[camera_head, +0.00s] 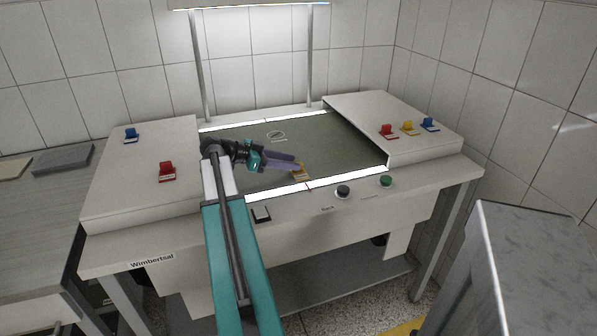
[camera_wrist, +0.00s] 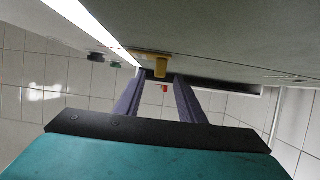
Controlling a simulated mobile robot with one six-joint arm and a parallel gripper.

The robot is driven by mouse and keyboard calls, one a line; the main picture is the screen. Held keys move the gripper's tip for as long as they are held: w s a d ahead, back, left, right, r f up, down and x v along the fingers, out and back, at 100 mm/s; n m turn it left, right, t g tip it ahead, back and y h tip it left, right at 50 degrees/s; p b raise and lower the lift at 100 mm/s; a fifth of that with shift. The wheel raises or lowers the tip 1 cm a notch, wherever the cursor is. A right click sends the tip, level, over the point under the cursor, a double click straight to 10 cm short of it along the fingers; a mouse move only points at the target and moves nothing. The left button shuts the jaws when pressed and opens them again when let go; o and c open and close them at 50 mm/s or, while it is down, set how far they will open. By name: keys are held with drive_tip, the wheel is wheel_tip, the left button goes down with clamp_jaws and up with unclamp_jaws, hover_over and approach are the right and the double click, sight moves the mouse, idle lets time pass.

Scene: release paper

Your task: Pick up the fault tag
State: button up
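A yellow tag (camera_head: 300,173) with a pale base sits on the dark green sunken panel (camera_head: 345,150), close to its front lit strip. My gripper (camera_head: 296,162) reaches in low from the left, with its purple fingertips right by this tag. In the wrist view, the yellow tag (camera_wrist: 160,68) shows between and just beyond the tips of my spread fingers (camera_wrist: 158,80). The gripper is open with nothing held. The fingers partly hide the tag in the head view. No readable label shows which tag is the fault tag.
A blue tag (camera_head: 131,135) and a red tag (camera_head: 167,171) stand on the left raised block. Red (camera_head: 388,131), yellow (camera_head: 408,128) and blue (camera_head: 429,124) tags stand on the right block. Black (camera_head: 343,192) and green (camera_head: 386,181) knobs are on the front ledge.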

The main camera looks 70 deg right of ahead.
sight(301, 175)
drive_tip(key=shift+p+x, duration=0.6)
drive_tip(key=shift+x, duration=2)
drive_tip(key=shift+a+f, duration=0.1)
clamp_jaws()
